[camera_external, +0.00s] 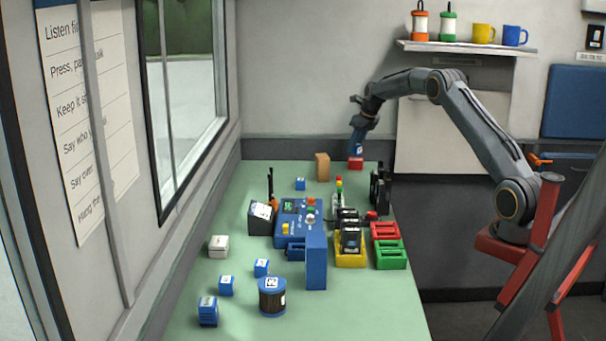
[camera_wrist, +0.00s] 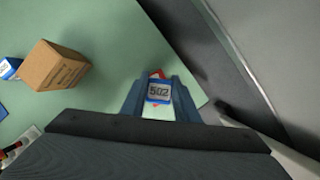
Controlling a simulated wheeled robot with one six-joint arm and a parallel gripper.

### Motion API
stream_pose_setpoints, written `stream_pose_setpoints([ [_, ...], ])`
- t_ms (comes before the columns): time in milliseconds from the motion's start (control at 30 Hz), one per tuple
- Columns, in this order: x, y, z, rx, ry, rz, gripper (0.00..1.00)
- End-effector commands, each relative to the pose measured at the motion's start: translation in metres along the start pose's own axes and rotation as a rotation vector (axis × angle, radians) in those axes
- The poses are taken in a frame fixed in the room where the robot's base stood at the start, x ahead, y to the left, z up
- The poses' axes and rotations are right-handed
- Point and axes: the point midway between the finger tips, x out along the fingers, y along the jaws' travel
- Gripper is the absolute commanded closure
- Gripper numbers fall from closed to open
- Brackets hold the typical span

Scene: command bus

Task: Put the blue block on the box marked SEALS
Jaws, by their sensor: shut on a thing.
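My gripper (camera_external: 357,142) points down at the far right corner of the green bench. In the wrist view, my gripper (camera_wrist: 157,93) is shut on a blue block (camera_wrist: 158,98) with a white label that reads 502. The held blue block (camera_external: 356,149) also shows low between the fingers in the external view. A red thing (camera_external: 356,163) is right below it; I cannot tell whether they touch. A brown box (camera_external: 322,167) stands to the left, apart from my gripper. In the wrist view the brown box (camera_wrist: 54,66) has print too small to read, so SEALS cannot be confirmed.
A small blue box (camera_external: 300,184) stands near the brown box. A blue device (camera_external: 316,256), a yellow tray (camera_external: 350,259), red (camera_external: 384,231) and green (camera_external: 391,255) trays and a blue spool (camera_external: 272,297) crowd the nearer bench. A wall shelf (camera_external: 465,47) holds cups above.

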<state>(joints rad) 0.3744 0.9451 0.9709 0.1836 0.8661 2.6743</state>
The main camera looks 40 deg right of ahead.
Motion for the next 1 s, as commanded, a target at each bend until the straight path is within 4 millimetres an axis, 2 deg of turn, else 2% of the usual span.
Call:
stream_pose_setpoints([
  [100,0.016,0.0,-0.007,-0.001,0.001,0.001,0.94],
  [167,0.02,0.0,-0.009,-0.001,0.001,0.001,0.94],
  [533,0.024,0.0,-0.01,-0.001,0.0,0.0,0.94],
  [567,0.024,0.0,-0.01,-0.001,-0.001,0.0,0.67],
  [633,0.024,0.0,-0.01,-0.001,0.0,0.0,0.56],
  [1000,0.02,0.0,-0.008,-0.001,-0.001,0.0,0.54],
])
